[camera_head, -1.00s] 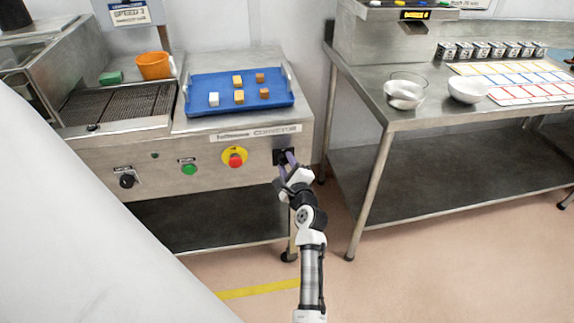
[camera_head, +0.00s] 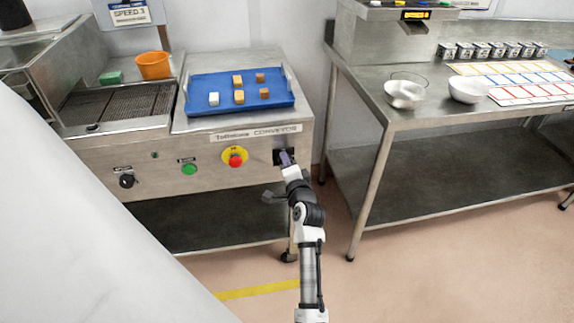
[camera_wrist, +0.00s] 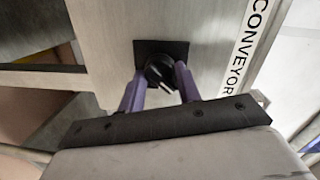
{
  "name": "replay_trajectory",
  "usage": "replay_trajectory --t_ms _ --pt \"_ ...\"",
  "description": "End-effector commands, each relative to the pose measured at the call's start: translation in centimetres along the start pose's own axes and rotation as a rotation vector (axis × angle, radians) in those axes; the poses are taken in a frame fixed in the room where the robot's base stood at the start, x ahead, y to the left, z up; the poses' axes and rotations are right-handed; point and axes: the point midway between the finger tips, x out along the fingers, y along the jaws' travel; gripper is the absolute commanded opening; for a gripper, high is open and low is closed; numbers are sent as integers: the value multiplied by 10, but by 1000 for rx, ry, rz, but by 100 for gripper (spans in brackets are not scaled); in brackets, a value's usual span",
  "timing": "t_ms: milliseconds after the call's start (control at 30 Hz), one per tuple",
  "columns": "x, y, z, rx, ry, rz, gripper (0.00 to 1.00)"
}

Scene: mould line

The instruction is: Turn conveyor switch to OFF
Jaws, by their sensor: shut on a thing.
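The conveyor switch (camera_wrist: 160,71) is a round black knob with a pale mark, on a black square plate (camera_wrist: 180,48) on the steel panel beside the CONVEYOR lettering. My gripper (camera_wrist: 158,78) has its two purple fingers on either side of the knob and is shut on it. In the head view my gripper (camera_head: 285,158) is at the black plate (camera_head: 277,156) at the right end of the conveyor's front panel. There the gripper hides most of the switch. I cannot read any ON or OFF marking.
Left of the switch on the same panel are a red emergency button (camera_head: 236,160) on yellow, a green button (camera_head: 189,169) and a black knob (camera_head: 127,181). A blue tray (camera_head: 200,107) with several small blocks sits above. A steel table (camera_head: 430,115) stands to the right.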

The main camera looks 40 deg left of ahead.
Motion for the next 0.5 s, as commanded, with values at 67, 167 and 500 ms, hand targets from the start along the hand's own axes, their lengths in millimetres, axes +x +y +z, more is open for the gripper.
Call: replay_trajectory --t_ms 67,167,500 --pt "0 1 1 -73 3 8 11" --pt "0 1 0 -168 10 17 11" --pt "0 1 1 -469 28 44 11"
